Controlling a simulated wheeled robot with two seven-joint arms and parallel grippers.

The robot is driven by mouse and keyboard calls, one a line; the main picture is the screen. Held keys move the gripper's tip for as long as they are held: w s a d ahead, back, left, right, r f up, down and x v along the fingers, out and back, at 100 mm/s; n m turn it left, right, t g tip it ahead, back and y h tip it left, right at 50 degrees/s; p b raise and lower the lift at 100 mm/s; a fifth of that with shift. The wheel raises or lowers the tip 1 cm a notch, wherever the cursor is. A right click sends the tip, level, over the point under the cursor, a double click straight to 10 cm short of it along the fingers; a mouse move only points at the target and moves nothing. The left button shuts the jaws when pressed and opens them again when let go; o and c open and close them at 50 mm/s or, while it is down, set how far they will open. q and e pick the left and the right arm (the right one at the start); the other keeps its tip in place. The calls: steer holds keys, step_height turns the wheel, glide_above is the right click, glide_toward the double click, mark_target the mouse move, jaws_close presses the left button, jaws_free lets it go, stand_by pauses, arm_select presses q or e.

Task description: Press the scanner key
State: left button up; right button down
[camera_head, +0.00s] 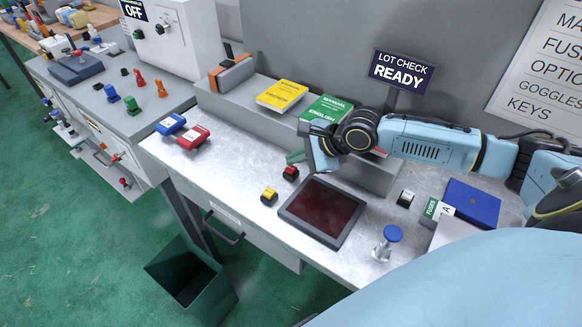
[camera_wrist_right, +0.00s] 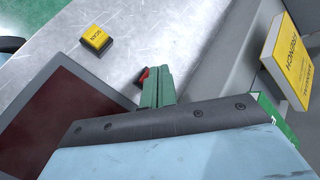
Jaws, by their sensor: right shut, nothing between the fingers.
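The scanner key is a small yellow-topped block on a black base (camera_head: 269,197), left of the dark red scanner panel (camera_head: 321,210) on the metal bench. In the right wrist view its yellow face (camera_wrist_right: 96,37) carries lettering that seems to read SCAN. A similar red-topped key (camera_head: 290,173) stands behind it; the wrist view shows only a red edge (camera_wrist_right: 145,74) beside my fingers. My right gripper (camera_head: 295,157) is shut and empty, its green fingers (camera_wrist_right: 158,85) near the red key and apart from the yellow one. I cannot tell whether they touch the red key. My left gripper is out of view.
A blue-topped plunger (camera_head: 392,236), a black-and-white block (camera_head: 405,198) and a blue case (camera_head: 471,203) stand to the right. Yellow (camera_head: 282,95) and green (camera_head: 326,110) manuals lie on the raised shelf behind. Blue (camera_head: 171,124) and red (camera_head: 193,137) items lie left. The bench between them and the keys is clear.

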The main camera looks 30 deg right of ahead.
mark_target(296, 169)
stand_by(0.3)
steer(key=shift+f+p, duration=0.3)
steer(key=shift+p, duration=0.15)
steer(key=shift+f, duration=0.15)
steer(key=shift+f, duration=0.55)
stand_by(0.6)
steer(key=shift+r+p, duration=1)
steer(key=shift+p, duration=0.65)
step_height(296, 169, up, 5)
steer(key=p, duration=0.6)
steer(key=shift+p, duration=0.4)
